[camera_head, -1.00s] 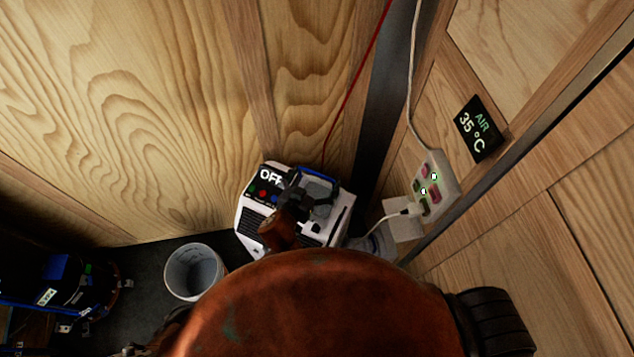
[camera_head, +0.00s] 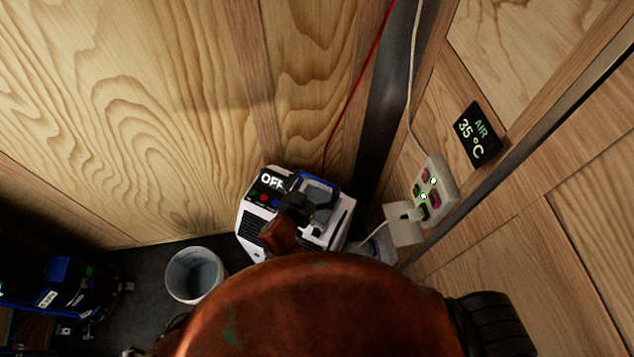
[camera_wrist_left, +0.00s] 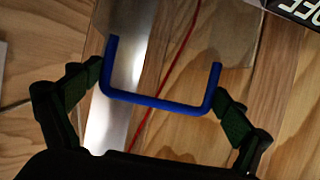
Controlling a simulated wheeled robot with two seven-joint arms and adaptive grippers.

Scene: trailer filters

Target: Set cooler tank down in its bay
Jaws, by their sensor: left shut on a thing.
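The cooler (camera_head: 252,222) is a white unit with a black panel reading OFF, standing in the corner by the walls. The cooler tank (camera_head: 320,193) is a grey, see-through box with blue edging, at the cooler's top right in the head view. My left gripper (camera_head: 303,205) is shut on the tank's blue handle (camera_wrist_left: 160,101), which spans between the fingers in the left wrist view. My arm covers part of the tank and cooler. I cannot tell whether the tank is seated in the bay or just above it. My right gripper is not in view.
A white bucket (camera_head: 194,274) stands on the dark floor left of the cooler. A power strip (camera_head: 434,190) with a plug and cable is on the right wall, below an AIR 35 °C display (camera_head: 477,136). Dark equipment (camera_head: 70,290) stands lower left. A red cord hangs behind the cooler.

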